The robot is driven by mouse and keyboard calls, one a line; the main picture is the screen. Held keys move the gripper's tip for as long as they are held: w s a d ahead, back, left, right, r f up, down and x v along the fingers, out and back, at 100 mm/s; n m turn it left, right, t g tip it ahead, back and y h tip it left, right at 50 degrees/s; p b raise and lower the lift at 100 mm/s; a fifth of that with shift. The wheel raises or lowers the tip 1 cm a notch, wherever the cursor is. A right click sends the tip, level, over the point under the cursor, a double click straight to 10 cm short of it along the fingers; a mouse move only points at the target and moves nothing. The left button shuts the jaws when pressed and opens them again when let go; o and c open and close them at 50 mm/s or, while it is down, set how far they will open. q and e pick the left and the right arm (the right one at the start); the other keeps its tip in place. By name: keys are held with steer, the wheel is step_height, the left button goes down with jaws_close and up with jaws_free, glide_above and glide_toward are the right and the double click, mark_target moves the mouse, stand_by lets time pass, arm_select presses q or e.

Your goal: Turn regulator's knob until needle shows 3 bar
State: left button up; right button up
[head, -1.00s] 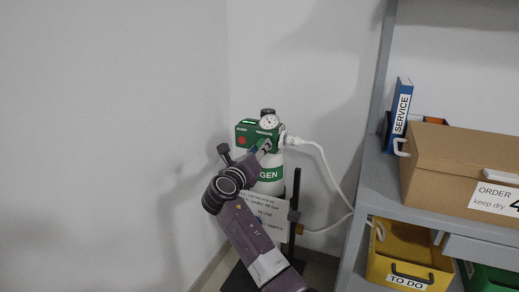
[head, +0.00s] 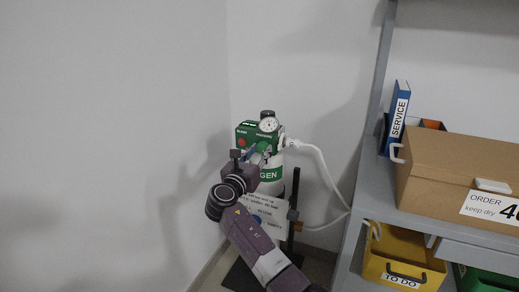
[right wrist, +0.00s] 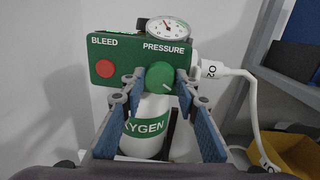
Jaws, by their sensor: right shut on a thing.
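The green regulator (head: 243,133) sits on top of a white oxygen cylinder (head: 270,187). The right wrist view shows its front (right wrist: 119,51), with a red BLEED button (right wrist: 105,68) and a green PRESSURE knob (right wrist: 160,78) bearing a white mark. The round white gauge (right wrist: 167,29) is above the knob and also shows in the head view (head: 268,125). Its thin needle points up and slightly left; the scale numbers are too small to read. My right gripper (right wrist: 161,79) is shut on the knob, one finger on each side. My left gripper is not in view.
A white hose (head: 318,153) runs from the regulator's right side. A grey shelf (head: 372,185) at the right holds a blue SERVICE binder (head: 397,117) and a cardboard box (head: 455,175). A yellow TO DO bin (head: 402,258) is below. Bare walls stand behind and left.

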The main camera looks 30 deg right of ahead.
steer(key=shift+f+m, duration=0.1)
steer(key=shift+m, duration=1.3)
steer(key=o, duration=1.1)
steer(key=v, duration=1.2)
steer(key=shift+a, duration=0.1)
